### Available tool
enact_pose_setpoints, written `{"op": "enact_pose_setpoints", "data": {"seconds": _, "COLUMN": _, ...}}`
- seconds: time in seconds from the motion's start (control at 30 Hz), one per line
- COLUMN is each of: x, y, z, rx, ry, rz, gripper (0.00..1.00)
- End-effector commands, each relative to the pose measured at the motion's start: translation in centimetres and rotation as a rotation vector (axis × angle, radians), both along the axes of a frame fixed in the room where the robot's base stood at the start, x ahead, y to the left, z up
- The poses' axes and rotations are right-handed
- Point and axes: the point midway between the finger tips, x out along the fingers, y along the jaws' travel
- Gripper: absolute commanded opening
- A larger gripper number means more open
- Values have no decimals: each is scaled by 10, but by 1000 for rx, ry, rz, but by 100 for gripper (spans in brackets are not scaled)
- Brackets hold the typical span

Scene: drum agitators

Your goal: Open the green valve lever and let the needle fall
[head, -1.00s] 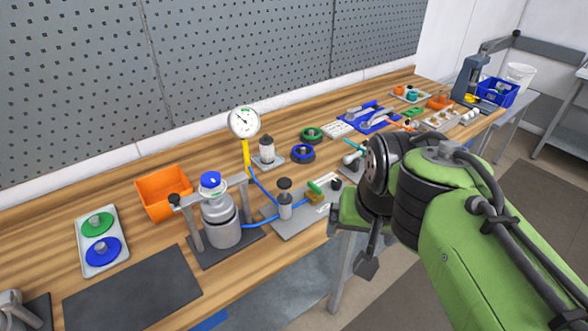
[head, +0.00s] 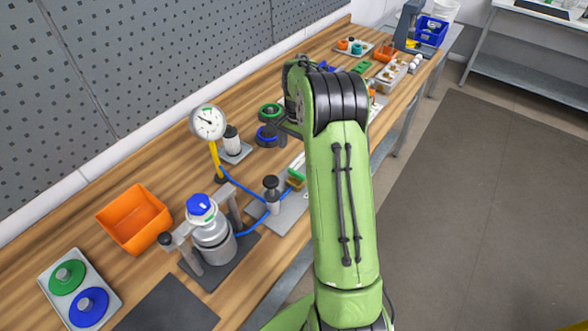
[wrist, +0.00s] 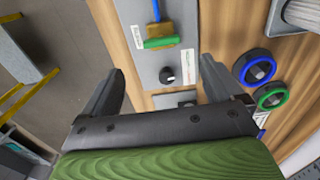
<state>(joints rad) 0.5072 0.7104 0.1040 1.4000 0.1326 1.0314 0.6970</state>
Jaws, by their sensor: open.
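The green valve lever (wrist: 160,43) sits on a brass valve body (wrist: 158,28) on a grey plate in the wrist view. In the head view the lever (head: 297,175) shows just left of my arm. My gripper (wrist: 164,68) is open and empty, with its fingers apart above the bench. The lever appears beyond the fingertips, between their lines, and is not touched. The white dial gauge (head: 208,122) stands on a yellow stem and has a dark needle, too small to read exactly. In the head view my arm hides most of my gripper.
A metal canister (head: 212,240) with a blue cap stands in a frame left of the valve. A black knob (wrist: 167,75) is on the valve plate. Blue (wrist: 254,69) and green (wrist: 271,96) ring handwheels stand nearby. An orange bin (head: 135,218) is at the left.

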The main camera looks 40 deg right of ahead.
Motion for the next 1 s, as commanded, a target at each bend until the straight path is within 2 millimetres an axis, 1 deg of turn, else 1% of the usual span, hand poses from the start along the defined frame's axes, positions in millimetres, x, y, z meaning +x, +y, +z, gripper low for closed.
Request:
{"op": "enact_pose_setpoints", "data": {"seconds": 0.03, "x": -1, "y": 1, "z": -15, "rx": 3, "ry": 5, "rz": 1, "gripper": 94}}
{"op": "enact_pose_setpoints", "data": {"seconds": 0.2, "x": 0, "y": 1, "z": -57, "rx": 3, "ry": 4, "rz": 3, "gripper": 94}}
{"op": "enact_pose_setpoints", "data": {"seconds": 0.3, "x": 0, "y": 1, "z": -77, "rx": 2, "ry": 2, "rz": 3, "gripper": 94}}
{"op": "enact_pose_setpoints", "data": {"seconds": 0.4, "x": 0, "y": 1, "z": -90, "rx": 1, "ry": 0, "rz": 4, "gripper": 94}}
{"op": "enact_pose_setpoints", "data": {"seconds": 0.53, "x": 1, "y": 1, "z": -97, "rx": 0, "ry": -2, "rz": 4, "gripper": 94}}
{"op": "enact_pose_setpoints", "data": {"seconds": 0.73, "x": 1, "y": 1, "z": -97, "rx": 0, "ry": -2, "rz": 4, "gripper": 94}}
{"op": "enact_pose_setpoints", "data": {"seconds": 0.77, "x": 1, "y": 1, "z": -97, "rx": 0, "ry": -2, "rz": 4, "gripper": 91}}
{"op": "enact_pose_setpoints", "data": {"seconds": 1.0, "x": 1, "y": 1, "z": -97, "rx": -1, "ry": -1, "rz": 4, "gripper": 54}}
